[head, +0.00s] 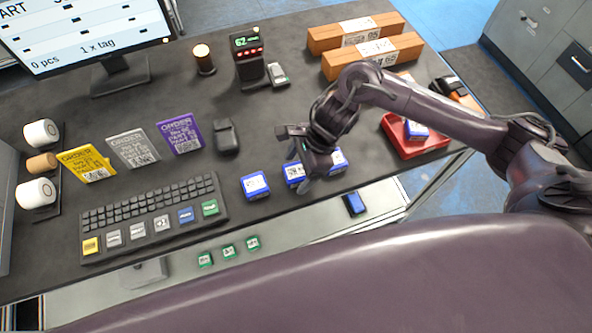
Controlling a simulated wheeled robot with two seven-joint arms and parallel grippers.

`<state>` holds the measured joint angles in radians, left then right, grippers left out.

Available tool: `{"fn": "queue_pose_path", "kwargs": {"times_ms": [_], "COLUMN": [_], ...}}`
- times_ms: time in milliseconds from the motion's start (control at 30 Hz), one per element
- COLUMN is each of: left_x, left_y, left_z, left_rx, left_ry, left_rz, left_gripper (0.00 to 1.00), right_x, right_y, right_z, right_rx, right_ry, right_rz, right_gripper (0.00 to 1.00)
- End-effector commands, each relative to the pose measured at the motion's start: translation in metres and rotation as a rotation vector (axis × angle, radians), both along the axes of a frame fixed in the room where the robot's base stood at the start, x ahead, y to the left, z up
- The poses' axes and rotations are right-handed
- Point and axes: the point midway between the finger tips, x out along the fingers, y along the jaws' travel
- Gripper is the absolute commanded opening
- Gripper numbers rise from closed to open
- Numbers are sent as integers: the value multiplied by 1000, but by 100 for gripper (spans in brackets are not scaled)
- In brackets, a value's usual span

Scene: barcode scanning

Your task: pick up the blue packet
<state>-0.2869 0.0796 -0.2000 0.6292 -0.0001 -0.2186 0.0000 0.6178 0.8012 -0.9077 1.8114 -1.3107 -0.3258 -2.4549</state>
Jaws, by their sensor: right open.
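Several blue packets with white labels are in the head view. One blue packet (256,185) lies alone on the dark desk, right of the keyboard. A second blue packet (294,173) lies to its right, partly hidden by my right gripper (306,174). A third blue packet (338,160) shows just behind the gripper on its right side. My right gripper is open and low over the second and third packets. Whether it touches one cannot be told. My left gripper is out of view.
A red tray (433,142) at the right holds another blue packet (415,130). A dark blue item (355,204) lies on the lower ledge. The keyboard (150,215), order cards (133,149) and a black device (226,137) stand left. Long brown boxes (372,57) lie behind.

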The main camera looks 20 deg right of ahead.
Motion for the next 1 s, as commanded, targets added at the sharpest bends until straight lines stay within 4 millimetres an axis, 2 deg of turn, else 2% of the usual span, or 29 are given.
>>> {"fn": "queue_pose_path", "kwargs": {"times_ms": [67,233,400,767,867,1000], "left_x": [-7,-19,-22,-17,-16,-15], "left_y": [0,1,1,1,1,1], "left_z": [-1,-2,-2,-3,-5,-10], "left_rx": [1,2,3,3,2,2], "left_ry": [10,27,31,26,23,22], "left_rz": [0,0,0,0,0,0], "left_gripper": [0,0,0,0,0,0], "right_x": [0,0,0,1,2,2], "right_y": [0,0,0,0,0,0], "right_z": [0,0,1,5,12,34], "right_rx": [0,0,0,1,2,1], "right_ry": [0,0,-1,-3,-5,-9], "right_rz": [0,0,-1,-1,0,1], "right_gripper": [70,48,25,24,24,24]}}
